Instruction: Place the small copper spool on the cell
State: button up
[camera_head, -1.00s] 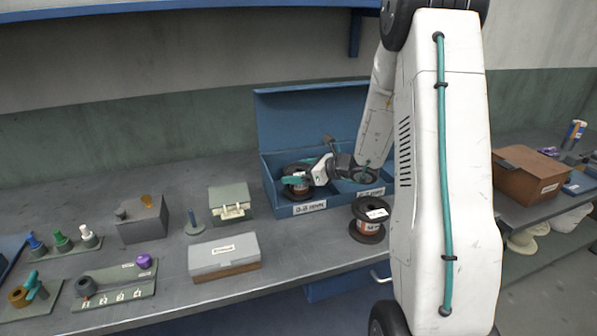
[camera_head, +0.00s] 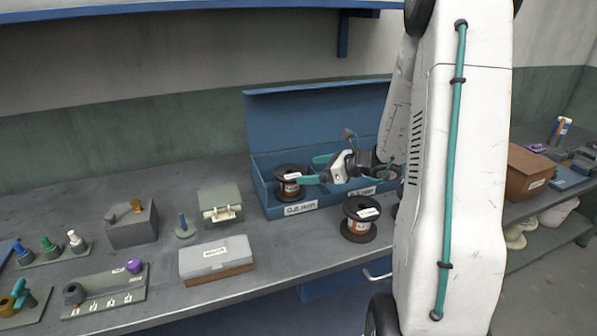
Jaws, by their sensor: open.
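A dark spool with copper-coloured winding and a white label (camera_head: 287,190) stands upright in the left compartment of the open blue box (camera_head: 300,208). A similar spool (camera_head: 359,225) stands on the bench in front of the box. I cannot tell surely which is the smaller. The box front carries two white labels; the left compartment is the likely cell. My gripper (camera_head: 311,170) is over the box with its teal fingers apart, just right of the spool in it. The near fingertip is close to that spool's rim; I cannot tell if they touch. My arm hides the box's right end.
A grey lidded case (camera_head: 216,259), a small grey box (camera_head: 221,206) and a peg stand (camera_head: 185,228) are left of the blue box. A peg board (camera_head: 105,293) lies further left. A brown box (camera_head: 528,172) is on the right bench. The blue box's raised lid stands behind the gripper.

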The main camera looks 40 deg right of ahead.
jog(key=s+a+r+n+g+y, duration=0.1)
jog(key=s+a+r+n+g, duration=0.45)
jog(key=a+n, duration=0.35)
jog(key=s+a+r+n+g+y, duration=0.1)
jog(key=s+a+r+n+g, duration=0.5)
jog(key=a, duration=0.6)
jog(key=s+a+r+n+h, duration=0.1)
jog(key=s+n+h, duration=0.7)
jog(key=s+n, duration=0.7)
jog(key=s, duration=0.2)
jog(key=shift+s+r+t+h, duration=0.25)
jog(key=shift+s+t+h, duration=0.1)
jog(key=shift+h, duration=0.05)
